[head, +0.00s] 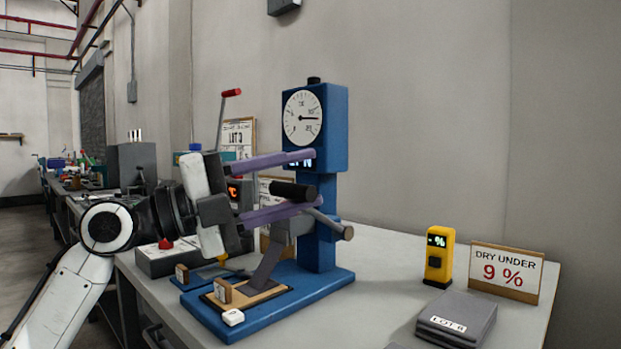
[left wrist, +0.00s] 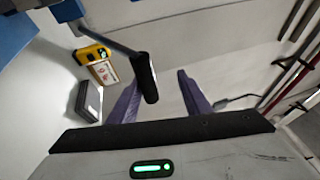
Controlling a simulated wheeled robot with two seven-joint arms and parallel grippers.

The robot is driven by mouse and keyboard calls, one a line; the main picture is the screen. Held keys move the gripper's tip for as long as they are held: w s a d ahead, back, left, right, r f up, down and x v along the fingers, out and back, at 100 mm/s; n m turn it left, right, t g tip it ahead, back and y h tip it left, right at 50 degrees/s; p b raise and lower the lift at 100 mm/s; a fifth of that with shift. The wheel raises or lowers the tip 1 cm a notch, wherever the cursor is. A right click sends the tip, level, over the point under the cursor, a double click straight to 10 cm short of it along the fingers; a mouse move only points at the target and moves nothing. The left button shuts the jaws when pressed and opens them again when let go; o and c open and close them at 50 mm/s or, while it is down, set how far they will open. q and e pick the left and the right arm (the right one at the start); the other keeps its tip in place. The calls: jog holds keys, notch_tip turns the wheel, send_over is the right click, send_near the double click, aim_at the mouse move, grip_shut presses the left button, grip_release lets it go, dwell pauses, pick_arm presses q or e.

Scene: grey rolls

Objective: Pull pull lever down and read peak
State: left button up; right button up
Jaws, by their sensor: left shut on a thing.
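The blue pull tester (head: 320,235) stands on the grey bench, with a round white dial (head: 303,118) on its head. The dial needle points right. A small lit display (head: 303,164) below the dial is partly hidden by a finger. The pull lever (head: 293,190) has a black cylindrical grip and a grey arm; it also shows in the left wrist view (left wrist: 146,78). My left gripper (head: 312,180), with purple fingers above and below the grip, is shut on the pull lever. The right gripper is not in view.
A yellow meter (head: 439,257), a "DRY UNDER 9 %" sign (head: 504,271) and a grey lot box (head: 457,318) stand to the right. A red-tipped lever (head: 231,93) and a grey box (head: 165,258) are behind my arm.

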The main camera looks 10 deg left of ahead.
pick_arm(q)
jog(key=v, duration=0.8)
jog(key=shift+a+r, duration=0.1)
